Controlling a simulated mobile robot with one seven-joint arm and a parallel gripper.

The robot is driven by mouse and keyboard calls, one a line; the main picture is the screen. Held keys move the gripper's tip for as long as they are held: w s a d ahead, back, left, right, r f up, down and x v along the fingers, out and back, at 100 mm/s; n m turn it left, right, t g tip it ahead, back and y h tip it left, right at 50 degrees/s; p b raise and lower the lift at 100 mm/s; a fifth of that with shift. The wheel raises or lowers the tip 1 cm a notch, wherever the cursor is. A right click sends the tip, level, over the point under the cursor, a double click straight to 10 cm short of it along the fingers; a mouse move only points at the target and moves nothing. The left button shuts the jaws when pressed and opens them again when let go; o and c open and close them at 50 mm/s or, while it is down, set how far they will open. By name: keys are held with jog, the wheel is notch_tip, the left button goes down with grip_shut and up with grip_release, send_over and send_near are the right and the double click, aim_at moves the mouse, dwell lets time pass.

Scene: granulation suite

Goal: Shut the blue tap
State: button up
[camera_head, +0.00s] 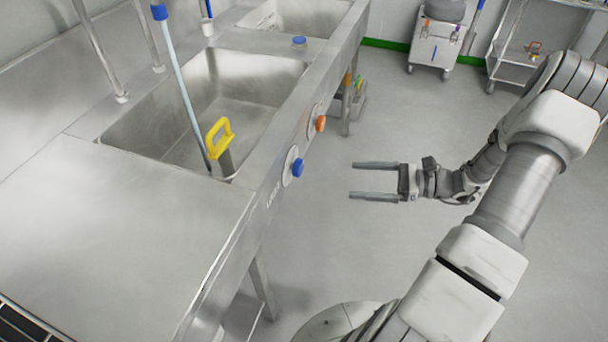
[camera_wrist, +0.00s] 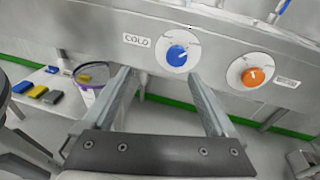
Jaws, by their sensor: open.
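The blue tap (camera_head: 298,167) is a round knob on a white dial plate, on the front panel of the steel sink unit. In the wrist view the blue tap (camera_wrist: 176,55) shows beside a "COLD" label, with a pointer mark on it. My gripper (camera_head: 350,180) is open and empty, to the right of the tap and apart from it. In the wrist view my gripper (camera_wrist: 160,75) has its two fingers spread, with the tap beyond them, between the tips and slightly above.
An orange tap (camera_head: 320,123) sits farther along the same panel. Below the sink unit, a bucket (camera_wrist: 92,74) and coloured blocks stand on a shelf. The floor to the right is mostly clear.

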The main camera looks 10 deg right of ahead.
notch_tip(320, 180, down, 4)
jog(key=d+r+m+t, duration=0.1)
jog(key=d+m+t, duration=0.2)
jog(key=b, duration=0.3)
send_near(302, 168)
jog(key=x, duration=0.9)
jog(key=shift+a+r, duration=0.1)
jog(key=shift+a, duration=0.15)
jog(key=c, duration=1.4)
